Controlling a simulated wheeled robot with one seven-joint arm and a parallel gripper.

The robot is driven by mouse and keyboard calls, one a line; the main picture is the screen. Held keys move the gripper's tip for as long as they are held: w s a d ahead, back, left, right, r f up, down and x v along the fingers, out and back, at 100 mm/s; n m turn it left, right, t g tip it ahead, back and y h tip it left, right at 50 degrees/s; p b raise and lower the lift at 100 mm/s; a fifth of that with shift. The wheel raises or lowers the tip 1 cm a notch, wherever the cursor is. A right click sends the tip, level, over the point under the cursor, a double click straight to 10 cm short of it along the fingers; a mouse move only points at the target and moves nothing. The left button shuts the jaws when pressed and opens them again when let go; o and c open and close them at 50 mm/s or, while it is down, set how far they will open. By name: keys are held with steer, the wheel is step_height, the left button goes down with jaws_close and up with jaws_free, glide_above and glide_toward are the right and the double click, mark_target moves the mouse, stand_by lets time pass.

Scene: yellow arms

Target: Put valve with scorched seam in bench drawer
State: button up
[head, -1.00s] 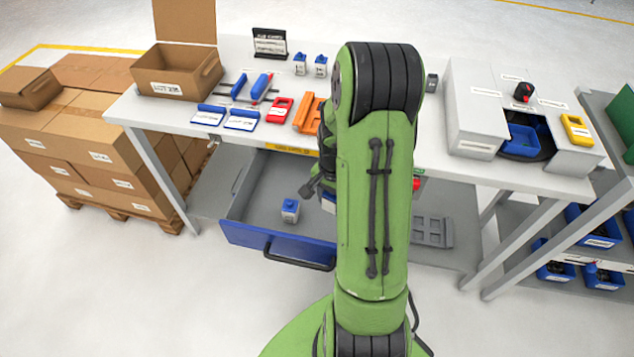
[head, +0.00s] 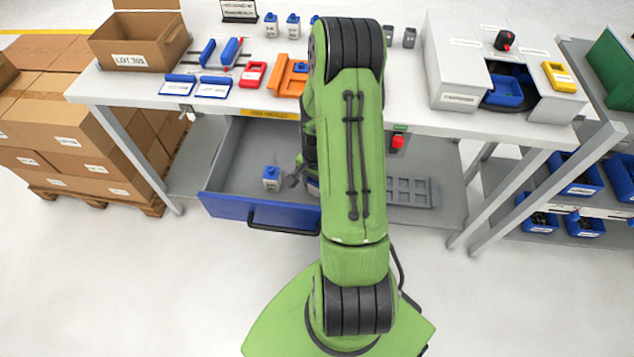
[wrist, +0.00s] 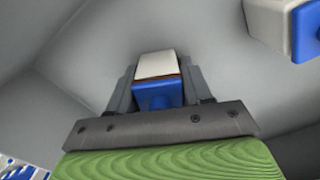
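The bench drawer (head: 228,207) with a blue front is pulled open under the bench. A white valve with a blue cap (head: 271,181) stands in it; a similar valve shows at the upper right of the wrist view (wrist: 270,22). My gripper (wrist: 158,72) is down at the drawer, mostly hidden behind my arm in the head view. In the wrist view its fingers are closed around a white valve with a blue part and a brownish line at the seam (wrist: 157,66). Grey drawer-like surfaces surround it. Whether the held valve touches the floor is unclear.
On the bench (head: 415,121) are an open carton (head: 140,55), blue-lidded holders, a red item (head: 253,74), an orange fixture (head: 289,82) and several valves at the back. A grey machine (head: 460,85) stands right. Stacked cartons are left, a bin shelf right.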

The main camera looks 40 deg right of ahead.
steer(key=o, duration=0.4)
steer(key=shift+c, duration=0.2)
steer(key=shift+r, duration=0.1)
step_height(320, 180, up, 12)
steer(key=p, duration=0.3)
steer(key=shift+p, duration=0.4)
steer(key=a+r+n+t+h, duration=0.1)
steer(key=a+r+n+t, duration=0.1)
steer(key=a+r+n, duration=0.55)
steer(key=s+a+r+n+t+y, duration=0.1)
steer(key=s+a+r+n+t, duration=0.2)
steer(key=s+a+r+n, duration=0.4)
steer(key=s+a+r, duration=0.4)
steer(key=a+r, duration=0.1)
steer(key=r, duration=0.1)
steer(key=shift+a+r+t, duration=0.2)
steer(key=shift+r+t, duration=0.1)
steer(key=shift+r, duration=0.05)
steer(key=shift+s+r+n, duration=0.1)
steer(key=shift+n, duration=0.15)
